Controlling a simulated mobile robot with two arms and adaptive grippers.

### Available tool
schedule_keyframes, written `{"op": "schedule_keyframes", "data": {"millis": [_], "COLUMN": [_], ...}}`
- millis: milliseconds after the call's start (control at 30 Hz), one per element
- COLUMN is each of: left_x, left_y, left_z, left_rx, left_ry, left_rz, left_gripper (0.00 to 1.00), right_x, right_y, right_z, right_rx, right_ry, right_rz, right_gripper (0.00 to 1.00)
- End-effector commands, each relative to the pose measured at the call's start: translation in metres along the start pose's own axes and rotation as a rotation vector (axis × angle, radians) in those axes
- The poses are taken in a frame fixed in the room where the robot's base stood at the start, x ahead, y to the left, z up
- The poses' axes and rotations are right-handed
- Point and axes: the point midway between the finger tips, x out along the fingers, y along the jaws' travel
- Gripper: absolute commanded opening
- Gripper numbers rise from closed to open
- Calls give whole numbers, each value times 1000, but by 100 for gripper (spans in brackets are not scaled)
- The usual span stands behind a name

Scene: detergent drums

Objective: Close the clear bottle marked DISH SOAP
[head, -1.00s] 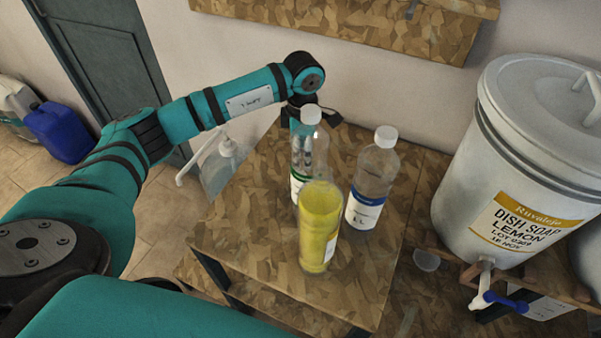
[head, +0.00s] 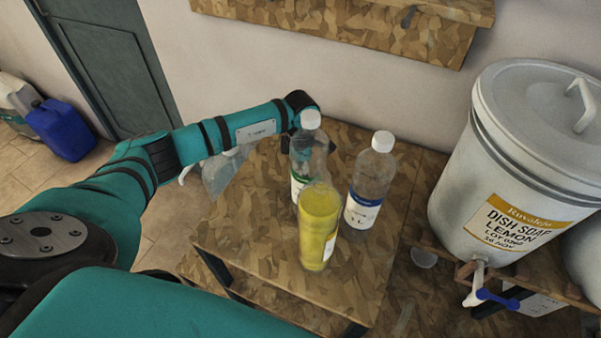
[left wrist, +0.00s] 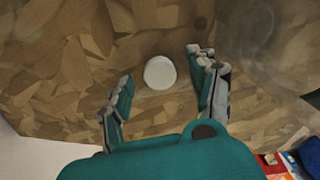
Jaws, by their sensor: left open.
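A yellow-filled clear bottle (head: 320,228) stands upright at the front of the small wooden table, with no cap visible on it. Its white label is turned aside and I cannot read it. A white round cap (left wrist: 160,72) lies on a wooden surface in the left wrist view. My left gripper (left wrist: 163,70) is open, with one finger on each side of the cap and a gap to both. In the head view the gripper is mostly hidden behind the clear green-labelled bottle (head: 303,165). My right gripper is not in view.
A white-capped clear bottle with a blue label (head: 368,185) stands right of the yellow one. A grey drum (head: 510,150) marked DISH SOAP LEMON stands at the right. A spray bottle (head: 222,172) is beside my left forearm. The table's front left is clear.

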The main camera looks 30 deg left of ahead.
Motion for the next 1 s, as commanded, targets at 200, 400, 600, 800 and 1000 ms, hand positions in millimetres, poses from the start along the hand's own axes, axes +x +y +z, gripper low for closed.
{"op": "schedule_keyframes", "data": {"millis": [200,400,600,800,1000], "left_x": [5,5,5,4,4], "left_y": [0,0,0,0,0], "left_z": [0,0,0,0,0], "left_rx": [1,0,0,0,0], "left_ry": [-1,0,0,0,0], "left_rz": [1,1,1,1,1], "left_gripper": [60,58,32,23,20], "right_x": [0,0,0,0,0], "right_y": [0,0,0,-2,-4], "right_z": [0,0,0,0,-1], "right_rx": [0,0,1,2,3], "right_ry": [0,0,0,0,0], "right_rz": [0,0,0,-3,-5], "right_gripper": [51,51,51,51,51]}}
